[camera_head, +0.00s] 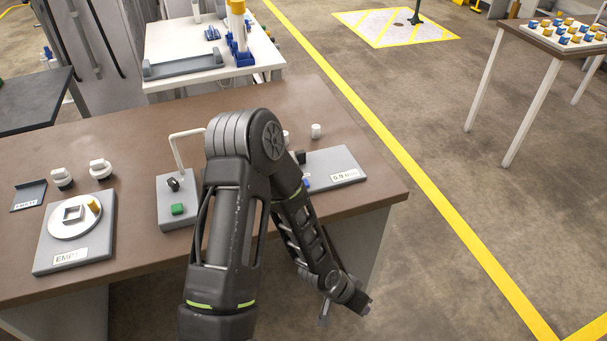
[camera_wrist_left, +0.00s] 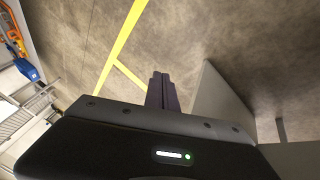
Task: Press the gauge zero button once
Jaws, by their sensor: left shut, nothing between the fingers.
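A grey box with a "0.9" label (camera_head: 343,178) lies at the right end of the brown table, partly hidden behind my left arm. A small blue button (camera_head: 306,182) and a black knob (camera_head: 299,157) show on it beside my arm. Another grey box with a green button (camera_head: 177,209) and a dark knob stands left of my arm. I cannot tell which button is the gauge zero. My left gripper (camera_head: 344,308) hangs past the table's front edge, apart from both boxes. Its fingers (camera_wrist_left: 162,90) are together and empty in the left wrist view. My right gripper is out of view.
A bent white rod (camera_head: 177,150) rises behind the green-button box. The floor right of the table is clear.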

